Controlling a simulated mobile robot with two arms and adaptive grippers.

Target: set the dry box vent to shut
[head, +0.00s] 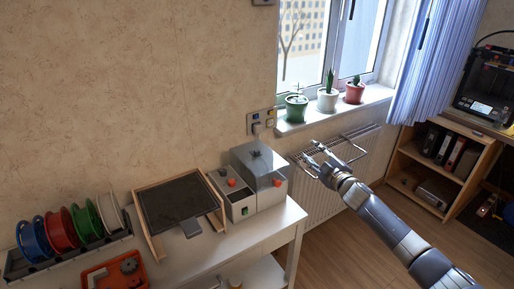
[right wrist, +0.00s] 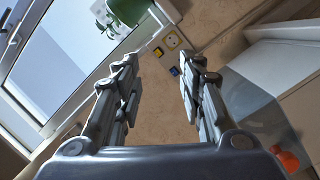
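A grey-white box with a clear smoky cover (head: 259,158), which looks like the dry box, stands at the right end of the white table. An orange-red knob (head: 277,182) is on its front; I cannot tell whether this is the vent or how it is set. The cover and the orange knob (right wrist: 287,160) also show at the right of the right wrist view. My right gripper (head: 310,158) is open and empty, in the air to the right of the box, before the radiator. It also shows in the right wrist view (right wrist: 158,78), fingers apart. My left gripper is out of view.
A framed dark panel (head: 176,203), an orange tray (head: 105,276) and several spools (head: 62,229) are to the left. Potted cacti (head: 327,99) stand on the sill above a wall socket (head: 256,126).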

